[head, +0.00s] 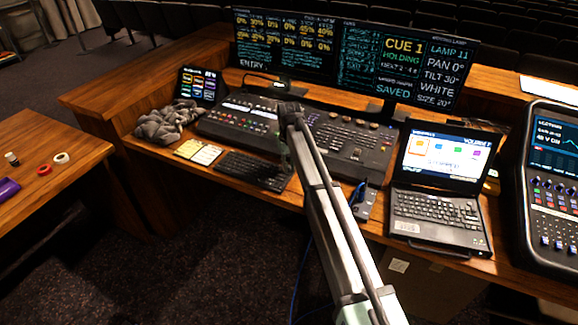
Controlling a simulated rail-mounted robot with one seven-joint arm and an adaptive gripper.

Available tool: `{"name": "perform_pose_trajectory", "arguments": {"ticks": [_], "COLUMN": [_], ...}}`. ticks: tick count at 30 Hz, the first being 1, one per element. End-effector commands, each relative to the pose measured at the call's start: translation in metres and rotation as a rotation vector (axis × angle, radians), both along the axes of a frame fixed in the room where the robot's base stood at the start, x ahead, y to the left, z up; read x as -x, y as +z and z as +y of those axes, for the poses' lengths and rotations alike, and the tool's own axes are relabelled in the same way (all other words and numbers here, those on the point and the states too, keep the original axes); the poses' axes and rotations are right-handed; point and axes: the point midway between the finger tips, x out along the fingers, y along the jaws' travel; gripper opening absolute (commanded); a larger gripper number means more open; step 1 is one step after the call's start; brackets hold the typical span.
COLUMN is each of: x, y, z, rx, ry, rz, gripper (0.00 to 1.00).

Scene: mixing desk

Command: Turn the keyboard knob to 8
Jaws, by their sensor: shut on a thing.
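The small black keyboard (250,168) lies near the front edge of the desk, left of my arm. My arm reaches from the lower right up to the desk, and my gripper (286,158) hangs down at the keyboard's right end. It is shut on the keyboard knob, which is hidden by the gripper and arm. The knob's pointer cannot be seen. The open laptop (440,185) to the right shows a light screen with several coloured tiles and a heading that seems to read "VOLUME"; its number is too small to read.
A lighting console (345,145) stands behind my gripper, with wide monitors (350,55) above. A grey cloth (165,122) and yellow-white note cards (198,152) lie left of the keyboard. A mixer (552,190) stands far right. A side table (50,155) holds tape rolls.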

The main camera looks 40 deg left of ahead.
Motion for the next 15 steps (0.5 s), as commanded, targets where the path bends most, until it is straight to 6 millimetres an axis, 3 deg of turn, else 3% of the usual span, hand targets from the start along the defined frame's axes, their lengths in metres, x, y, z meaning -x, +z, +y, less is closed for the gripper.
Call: {"name": "perform_pose_trajectory", "arguments": {"ticks": [15], "x": [0.0002], "y": [-0.0005], "z": [0.0], "rx": [0.001], "ry": [-0.32], "rz": [0.0], "gripper": [0.0]}}
